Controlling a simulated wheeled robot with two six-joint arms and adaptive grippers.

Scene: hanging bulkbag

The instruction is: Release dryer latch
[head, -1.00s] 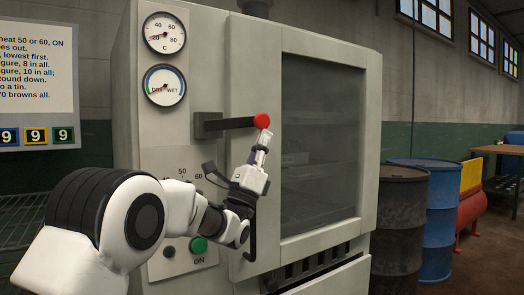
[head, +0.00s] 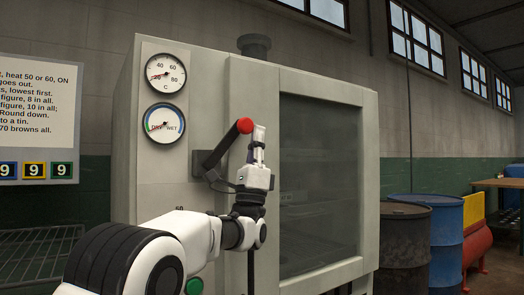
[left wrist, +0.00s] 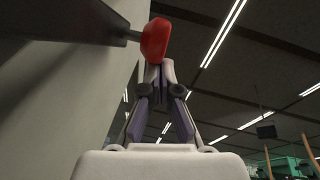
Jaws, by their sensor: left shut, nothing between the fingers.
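The dryer (head: 185,90) is a large pale grey cabinet with a dark glass door (head: 320,180). Its latch is a dark lever (head: 222,150) with a red knob (head: 244,125), tilted up to the right from its pivot at the door's left edge. My left gripper (head: 259,133) is shut and empty, pointing up just right of the knob. In the left wrist view the red knob (left wrist: 156,39) lies right at the tips of the closed fingers (left wrist: 160,68), seemingly touching. The door looks closed. My right gripper is not in view.
Two round gauges (head: 165,124) sit left of the latch. A notice board (head: 38,115) and wire rack (head: 40,255) are at the left. Dark and blue drums (head: 435,235) stand at the right. A green button (head: 194,286) is partly hidden by my arm.

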